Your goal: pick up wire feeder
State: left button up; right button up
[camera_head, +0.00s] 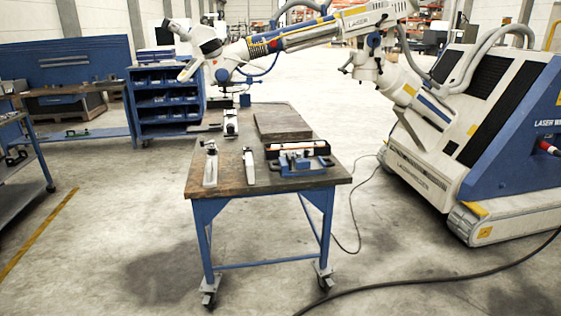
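A blue work table (262,178) with a worn brown top stands ahead of me. On its near left lies a slim silver tool (210,165). A second pale slim tool (249,168) lies to its right. At the near right sits a blue and silver device with black side handles (300,161), in front of a long black case (296,147). I cannot tell for certain which of these is the wire feeder. Neither of my grippers is in view.
A large white and blue laser machine (480,130) stands at the right; its jointed arm (320,32) reaches over the table. A flat slab (282,122) lies at the back. Cables (430,284) cross the floor. A blue shelf (166,98) stands behind left.

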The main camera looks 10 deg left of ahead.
aim_at(210, 178)
jog(key=i+j+z, duration=0.2)
jog(key=j+z, duration=0.2)
jog(key=j, duration=1)
jog(key=j+z, duration=0.4)
jog(key=j, duration=2.4)
jog(key=i+j, duration=0.4)
jog(key=i, duration=0.15)
jog(key=i+j, duration=0.35)
jog(key=i, duration=0.2)
jog(key=k+l+z, duration=0.1)
jog(key=k+z, duration=0.25)
jog(key=k, duration=0.3)
jog(key=i+j+z, duration=0.15)
jog(key=z, duration=0.25)
jog(key=j+z, duration=0.35)
jog(key=i+j+z, duration=0.1)
jog(key=j+z, duration=0.3)
